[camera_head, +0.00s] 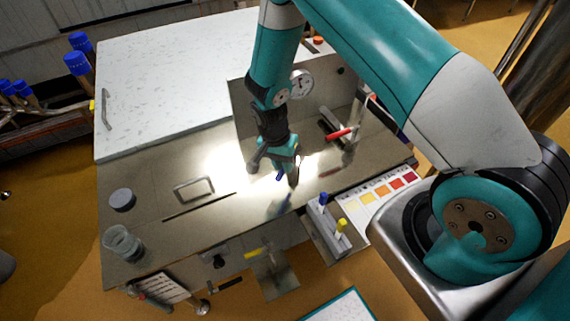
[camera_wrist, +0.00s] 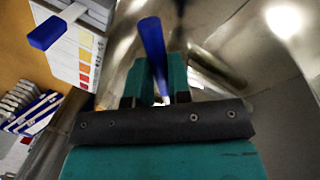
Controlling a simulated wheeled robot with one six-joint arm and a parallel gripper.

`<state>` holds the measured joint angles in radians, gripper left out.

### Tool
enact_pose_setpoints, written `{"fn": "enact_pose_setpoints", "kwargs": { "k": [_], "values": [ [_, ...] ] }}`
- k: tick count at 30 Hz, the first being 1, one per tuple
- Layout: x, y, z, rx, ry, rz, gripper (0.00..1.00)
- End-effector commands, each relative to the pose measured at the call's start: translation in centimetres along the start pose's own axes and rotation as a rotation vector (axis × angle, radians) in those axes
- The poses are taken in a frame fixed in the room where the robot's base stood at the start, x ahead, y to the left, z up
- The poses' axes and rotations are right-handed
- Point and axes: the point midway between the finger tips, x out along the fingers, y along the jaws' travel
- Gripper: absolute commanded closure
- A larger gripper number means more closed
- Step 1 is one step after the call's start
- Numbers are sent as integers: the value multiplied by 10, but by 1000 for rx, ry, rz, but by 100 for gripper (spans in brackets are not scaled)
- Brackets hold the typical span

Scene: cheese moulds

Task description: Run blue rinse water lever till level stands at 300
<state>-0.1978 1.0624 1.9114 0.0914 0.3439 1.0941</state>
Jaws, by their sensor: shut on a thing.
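The blue lever (camera_head: 280,177) shows as a small piece at my gripper's fingers in the head view. In the wrist view the blue lever (camera_wrist: 152,48) is a long rounded handle rising between the two teal fingers. My gripper (camera_head: 286,168) points down over the steel worktop and is shut on this lever. The fingers hide its lower part. I cannot make out a level scale, a 300 mark or any flowing water. A clear beaker (camera_head: 123,243) stands at the worktop's front left corner; its markings are too small to read.
A red-handled lever (camera_head: 340,133) lies right of my gripper, and a round dial (camera_head: 301,84) is behind it. A colour chart (camera_head: 380,192) and blue- and yellow-topped items (camera_head: 323,200) are at the front right. A dark round lid (camera_head: 122,199) sits left.

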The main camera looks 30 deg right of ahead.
Motion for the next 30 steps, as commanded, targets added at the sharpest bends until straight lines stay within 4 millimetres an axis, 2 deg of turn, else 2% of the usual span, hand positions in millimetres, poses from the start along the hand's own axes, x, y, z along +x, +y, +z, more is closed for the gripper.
{"fn": "enact_pose_setpoints", "kwargs": {
  "k": [18, 30],
  "values": [
    [-5, -31, -10, 483, -98, -3, 100],
    [-8, -41, -17, 665, -133, -3, 100]
  ]
}}
